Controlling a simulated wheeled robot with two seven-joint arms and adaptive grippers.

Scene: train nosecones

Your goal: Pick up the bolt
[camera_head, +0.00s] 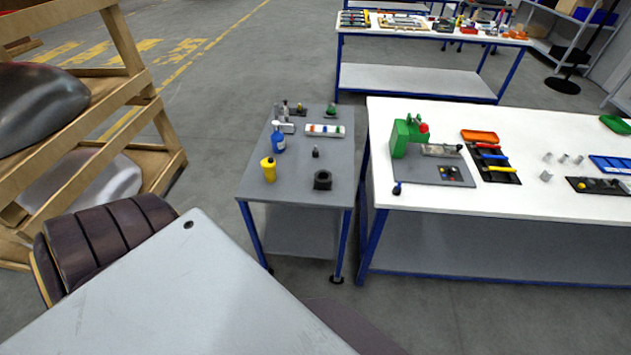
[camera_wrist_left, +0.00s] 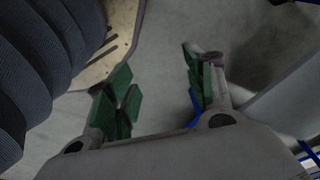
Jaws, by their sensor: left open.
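I cannot single out the bolt for certain. Several small grey metal pieces (camera_head: 547,157) stand on the white table (camera_head: 480,205) at the right of the head view, too small to identify. A small dark upright piece (camera_head: 315,152) and a black ring-like block (camera_head: 322,180) are on the grey side table (camera_head: 290,190). My left gripper (camera_wrist_left: 157,78) shows in the left wrist view, with its green-padded fingers spread apart and nothing between them. It hangs over bare floor, away from those pieces. Neither gripper shows in the head view.
A blue bottle (camera_head: 278,142) and a yellow bottle (camera_head: 268,169) stand on the grey side table. A green machine (camera_head: 403,135) and a black tray with coloured-handled tools (camera_head: 490,155) are on the white table. A wooden rack (camera_head: 150,110) stands at left. Floor is open behind.

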